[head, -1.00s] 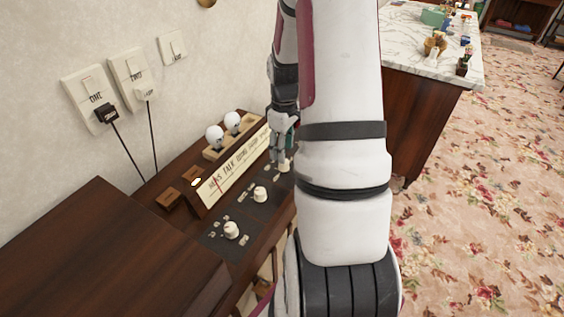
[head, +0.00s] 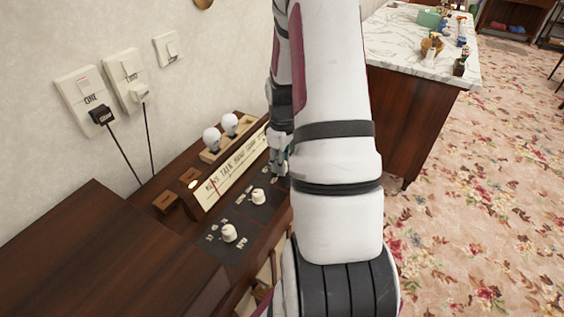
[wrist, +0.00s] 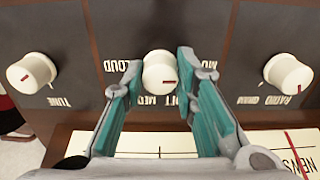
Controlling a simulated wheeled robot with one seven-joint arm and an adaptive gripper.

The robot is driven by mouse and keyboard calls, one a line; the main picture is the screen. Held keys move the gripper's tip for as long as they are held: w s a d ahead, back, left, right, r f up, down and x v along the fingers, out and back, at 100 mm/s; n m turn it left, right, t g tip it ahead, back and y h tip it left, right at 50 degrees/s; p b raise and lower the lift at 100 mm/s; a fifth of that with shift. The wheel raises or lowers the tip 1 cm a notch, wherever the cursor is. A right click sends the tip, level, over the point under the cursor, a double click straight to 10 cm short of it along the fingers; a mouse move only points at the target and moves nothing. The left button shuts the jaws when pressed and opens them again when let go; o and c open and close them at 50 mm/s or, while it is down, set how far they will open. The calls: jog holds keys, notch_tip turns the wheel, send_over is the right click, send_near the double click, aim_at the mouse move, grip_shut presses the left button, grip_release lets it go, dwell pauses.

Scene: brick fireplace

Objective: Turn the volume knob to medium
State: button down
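The volume knob (wrist: 160,73) is a white round knob on a dark panel, between labels partly reading LOUD and MED. Its red mark points right in the wrist view. My gripper (wrist: 160,65) has its teal fingers apart, one on each side of this knob. The fingertips look very close to its sides; I cannot tell whether they touch. The lettering right of the knob is partly hidden by a finger. In the head view my gripper (head: 280,168) is low over the far end of the panel and hides most of the knob.
A lettered sign strip (head: 228,177) and two white bulbs (head: 221,132) stand behind the panel. Wall switches (head: 124,85) and a marble-topped counter (head: 400,45) are nearby.

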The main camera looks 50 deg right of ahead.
jog(key=shift+m, duration=0.3)
jog(key=m, duration=1.1)
jog(key=shift+m, duration=0.3)
jog(key=m, duration=0.6)
jog(key=m+p, duration=0.1)
jog(key=m, duration=0.4)
jog(key=shift+m, duration=0.4)
jog(key=c, duration=1.3)
grip_release()
